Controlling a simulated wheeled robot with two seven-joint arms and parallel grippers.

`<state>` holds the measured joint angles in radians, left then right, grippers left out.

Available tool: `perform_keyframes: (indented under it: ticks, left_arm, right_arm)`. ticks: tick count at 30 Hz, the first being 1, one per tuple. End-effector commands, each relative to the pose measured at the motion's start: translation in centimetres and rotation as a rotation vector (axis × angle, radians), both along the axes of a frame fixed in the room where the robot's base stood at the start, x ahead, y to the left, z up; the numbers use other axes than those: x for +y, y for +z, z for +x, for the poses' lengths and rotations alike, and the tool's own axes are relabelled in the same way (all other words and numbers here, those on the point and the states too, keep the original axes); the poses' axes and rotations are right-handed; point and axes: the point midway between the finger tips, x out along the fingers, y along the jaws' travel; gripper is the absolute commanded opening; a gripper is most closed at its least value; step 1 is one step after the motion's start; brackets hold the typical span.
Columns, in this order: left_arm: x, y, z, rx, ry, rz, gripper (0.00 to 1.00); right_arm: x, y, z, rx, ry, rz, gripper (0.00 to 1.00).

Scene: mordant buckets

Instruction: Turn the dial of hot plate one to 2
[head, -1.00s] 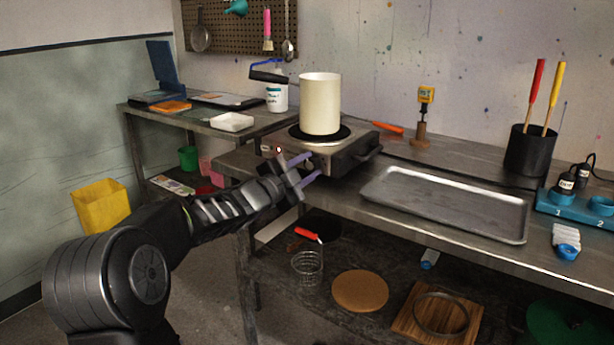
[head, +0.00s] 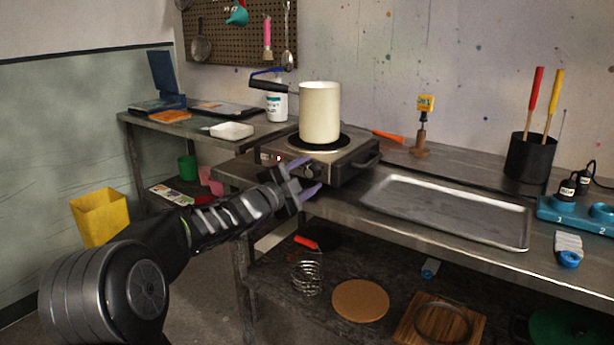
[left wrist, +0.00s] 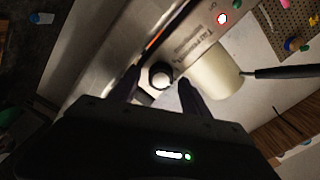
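The hot plate (head: 335,162) is a grey metal box near the left end of the long bench, with a cream pot (head: 320,112) on its round top. The dial's setting is not readable. My right gripper is not in view.
A metal tray (head: 447,237) lies on the bench right of the hot plate. The pot's dark handle (head: 270,86) points left. A lower shelf holds a wire whisk-like coil (head: 307,278) and a cork disc (head: 360,300). A yellow bin (head: 100,216) stands at left.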

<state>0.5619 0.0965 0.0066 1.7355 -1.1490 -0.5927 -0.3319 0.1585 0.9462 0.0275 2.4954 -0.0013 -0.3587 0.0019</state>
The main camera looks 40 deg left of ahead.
Motion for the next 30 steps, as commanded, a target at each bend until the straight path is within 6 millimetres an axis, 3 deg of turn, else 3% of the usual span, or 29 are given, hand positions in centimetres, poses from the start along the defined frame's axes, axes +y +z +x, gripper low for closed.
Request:
perform_keyframes:
  ticks: [10,22,30]
  left_arm:
    - [0.0,0.1,-0.7,0.000,0.000,0.000,0.55]
    - [-0.1,0.1,-6.6,0.000,0.001,0.001,0.55]
    - [-0.2,0.0,-7.9,0.000,0.000,0.000,0.55]
  right_arm:
    - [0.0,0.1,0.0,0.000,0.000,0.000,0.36]
    - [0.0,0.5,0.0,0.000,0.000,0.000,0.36]
    - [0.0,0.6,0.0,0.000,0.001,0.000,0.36]
